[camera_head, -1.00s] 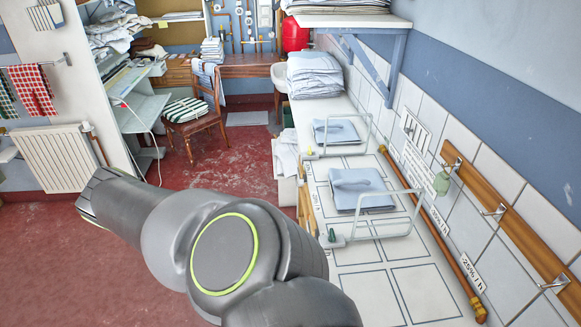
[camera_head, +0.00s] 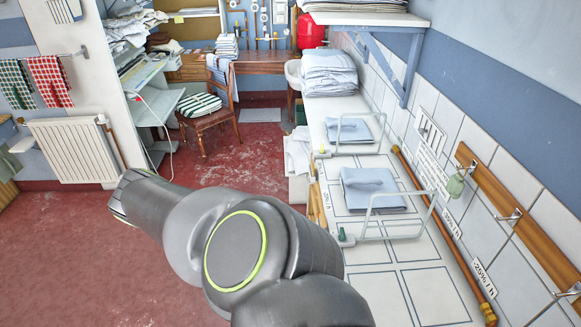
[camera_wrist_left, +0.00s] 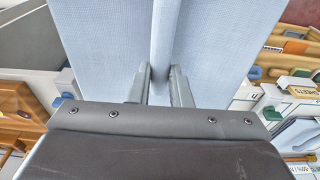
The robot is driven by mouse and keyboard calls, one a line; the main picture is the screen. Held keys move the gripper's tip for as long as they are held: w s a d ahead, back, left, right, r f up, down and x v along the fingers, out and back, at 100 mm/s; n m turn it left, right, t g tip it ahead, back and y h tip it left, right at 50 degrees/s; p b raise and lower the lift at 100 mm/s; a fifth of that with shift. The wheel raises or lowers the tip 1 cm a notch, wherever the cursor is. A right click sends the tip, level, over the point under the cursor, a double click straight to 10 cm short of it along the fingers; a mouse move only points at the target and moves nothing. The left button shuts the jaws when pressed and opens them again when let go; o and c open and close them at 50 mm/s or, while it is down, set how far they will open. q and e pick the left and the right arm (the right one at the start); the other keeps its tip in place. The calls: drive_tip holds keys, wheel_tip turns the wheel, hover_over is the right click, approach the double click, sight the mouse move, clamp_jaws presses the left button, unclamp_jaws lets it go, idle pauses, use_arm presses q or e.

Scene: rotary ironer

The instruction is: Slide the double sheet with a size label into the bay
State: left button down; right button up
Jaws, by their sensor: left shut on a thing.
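In the left wrist view my left gripper (camera_wrist_left: 160,88) is shut on a raised fold of a light blue sheet (camera_wrist_left: 215,45), which fills the top middle. Any size label on this sheet is not visible. In the head view a dark grey arm link of mine crosses the lower middle; neither gripper shows there. Two folded light blue sheets lie on the white counter: a nearer one (camera_head: 372,190) and a farther one (camera_head: 348,130), each beside a wire frame. I cannot tell which bay is the task's.
The counter (camera_head: 440,290) has outlined rectangles, empty at the near end. A wooden rail (camera_head: 515,215) with hooks runs along the tiled wall at right. A chair (camera_head: 208,105) with a striped cushion stands at the back. Red floor (camera_head: 60,240) is open at left.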

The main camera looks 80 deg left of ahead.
use_arm(q)
drive_tip(key=w, duration=0.5)
drive_tip(key=shift+w+d, duration=0.15)
drive_tip(key=shift+d, duration=0.1)
drive_tip(key=w+d+b, duration=0.2)
drive_tip(key=w, duration=2.4)
drive_tip(key=shift+w+d+f+b, duration=0.1)
drive_tip(key=shift+w+f+b, duration=0.2)
drive_tip(key=shift+f+b, duration=0.45)
drive_tip(key=shift+w+f+b, duration=0.3)
drive_tip(key=shift+f+b, duration=0.05)
drive_tip(key=shift+f, duration=0.65)
drive_tip(key=shift+w+d+f+b, duration=0.1)
drive_tip(key=shift+w+f+b, duration=0.2)
drive_tip(key=shift+f+b, duration=0.45)
drive_tip(key=shift+f, duration=0.15)
drive_tip(key=shift+f, duration=0.25)
drive_tip(key=c, duration=1.3)
unclamp_jaws()
drive_tip(key=shift+o, duration=0.2)
drive_tip(key=shift+s, duration=0.1)
